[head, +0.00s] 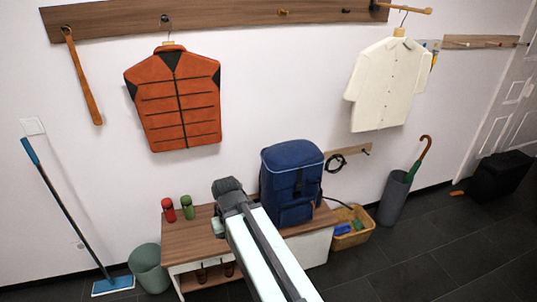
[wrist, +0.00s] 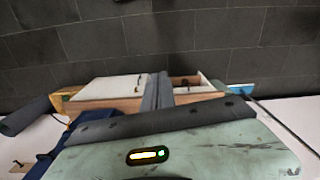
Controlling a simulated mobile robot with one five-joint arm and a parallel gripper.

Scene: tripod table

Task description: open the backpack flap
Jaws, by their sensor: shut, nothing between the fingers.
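The blue backpack (head: 283,213) stands upright on the wooden bench, with its flap (head: 292,156) down over the top and a dark strap down its front. My gripper (head: 228,185) is shut and empty, just left of the backpack in the head view. Whether it touches the backpack I cannot tell. In the wrist view, which looks upside down, the shut fingers (wrist: 158,92) stand in front of the bench. Part of the blue backpack (wrist: 92,113) shows at lower left there, largely hidden by my gripper body.
On the bench (head: 185,245) stand a red can (head: 168,210) and a green can (head: 188,206). A basket (head: 351,238) and umbrella stand (head: 393,200) are on the right. A bin (head: 146,268) and mop (head: 72,215) are on the left. An orange vest (head: 178,100) hangs above.

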